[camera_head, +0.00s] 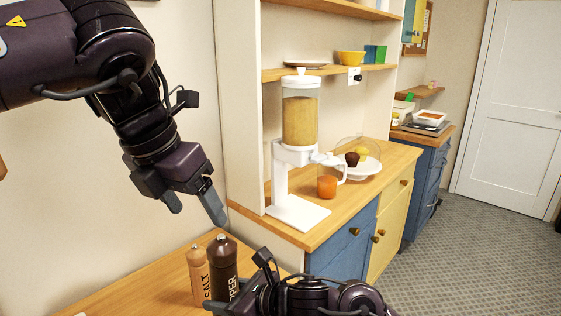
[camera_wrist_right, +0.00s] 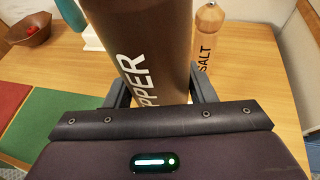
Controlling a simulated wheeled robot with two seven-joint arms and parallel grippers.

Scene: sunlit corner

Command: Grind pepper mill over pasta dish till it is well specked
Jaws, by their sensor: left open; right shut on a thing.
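The dark brown pepper mill (camera_head: 223,262) stands upright at the wooden table in the head view, with a silver knob on top. Its white lettering shows in the right wrist view (camera_wrist_right: 155,45). My right gripper (camera_wrist_right: 158,88) is shut on its body. In the head view, my right arm hides the mill's lower part. My left gripper (camera_head: 194,208) is open and empty, above and to the left of the mill's top. No pasta dish shows in either view.
The light wooden salt mill (camera_head: 197,272) stands close beside the pepper mill. The right wrist view shows a brown bowl (camera_wrist_right: 28,28), a red mat (camera_wrist_right: 12,95) and a green mat (camera_wrist_right: 55,120) on the table. A counter with a white dispenser (camera_head: 300,155) stands behind.

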